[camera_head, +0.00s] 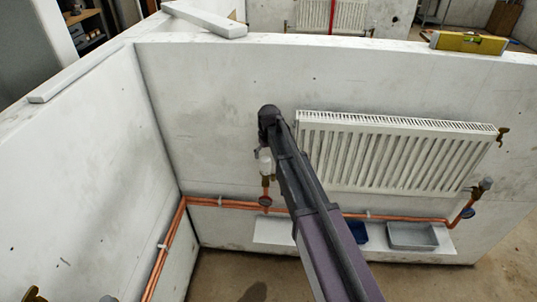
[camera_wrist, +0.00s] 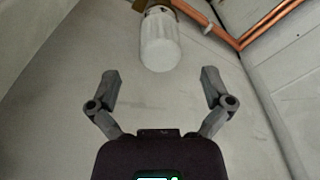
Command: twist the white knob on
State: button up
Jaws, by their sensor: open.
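The white knob (camera_wrist: 160,42) is a ribbed white cylinder at the top middle of the wrist view, attached to a brass valve body (camera_wrist: 152,4) at the frame's edge. In the head view the white knob (camera_head: 265,161) shows left of the radiator, partly beside my arm. My gripper (camera_wrist: 158,76) is open and empty, its two grey fingers spread wide. The knob lies ahead of the fingertips, roughly centred between them, and I see no contact. In the head view my gripper is mostly hidden by the arm's end.
A white radiator (camera_head: 395,152) hangs on the wall right of my arm. Copper pipes (camera_head: 230,203) run below, also seen in the wrist view (camera_wrist: 268,22). A low white shelf (camera_head: 272,232) holds a grey tray (camera_head: 412,236) and a blue one (camera_head: 358,231). A yellow level (camera_head: 468,42) lies on the wall top.

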aim_at(266, 165)
jog(key=shift+w+a+f+b, duration=0.1)
jog(key=shift+w+f+b, duration=0.1)
jog(key=shift+f+b, duration=1.45)
jog(key=shift+w+a+f+b, duration=0.1)
jog(key=shift+w+f+b, duration=0.05)
jog(key=shift+f+b, duration=1.4)
jog(key=shift+f, duration=0.15)
jog(key=c, duration=1.2)
jog(key=shift+c, duration=0.3)
jog(key=shift+s+f, duration=0.1)
jog(key=shift+f, duration=0.05)
jog(key=shift+m, duration=0.3)
jog(key=m, duration=0.5)
jog(key=shift+h, duration=0.4)
jog(key=m, duration=0.6)
jog(key=shift+h, duration=0.3)
